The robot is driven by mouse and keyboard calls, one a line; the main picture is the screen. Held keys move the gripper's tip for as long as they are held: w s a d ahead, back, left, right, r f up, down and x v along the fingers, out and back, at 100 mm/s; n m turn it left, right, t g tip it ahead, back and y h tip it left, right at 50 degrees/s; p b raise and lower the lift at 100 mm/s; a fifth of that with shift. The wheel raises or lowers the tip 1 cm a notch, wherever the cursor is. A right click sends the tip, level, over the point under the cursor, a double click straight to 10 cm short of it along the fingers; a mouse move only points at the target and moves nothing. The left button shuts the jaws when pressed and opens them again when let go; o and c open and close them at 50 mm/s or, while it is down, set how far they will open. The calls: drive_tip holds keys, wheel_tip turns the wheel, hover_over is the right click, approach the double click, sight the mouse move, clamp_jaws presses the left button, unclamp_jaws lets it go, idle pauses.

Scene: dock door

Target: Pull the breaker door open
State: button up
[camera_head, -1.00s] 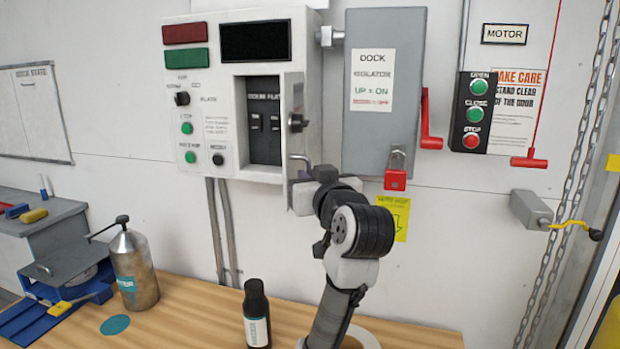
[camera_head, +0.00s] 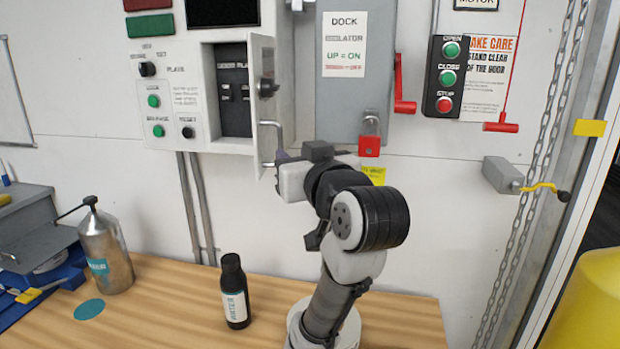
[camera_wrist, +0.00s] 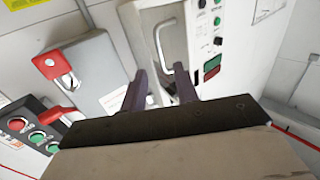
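My gripper (camera_head: 277,160) is at the handle's lower end in the head view. Its two dark fingers (camera_wrist: 160,85) are apart in the wrist view, with no bar clearly held between them. Whether a finger touches the handle cannot be told.
A grey isolator box (camera_head: 345,100) with a red lock (camera_head: 370,138) and red lever (camera_head: 403,90) is right of the door. A black bottle (camera_head: 234,292) and a metal canister (camera_head: 104,255) stand on the wooden bench (camera_head: 170,320). Chains hang at right.

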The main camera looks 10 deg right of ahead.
drive_tip(key=b+v, duration=0.1)
drive_tip(key=v, duration=0.5)
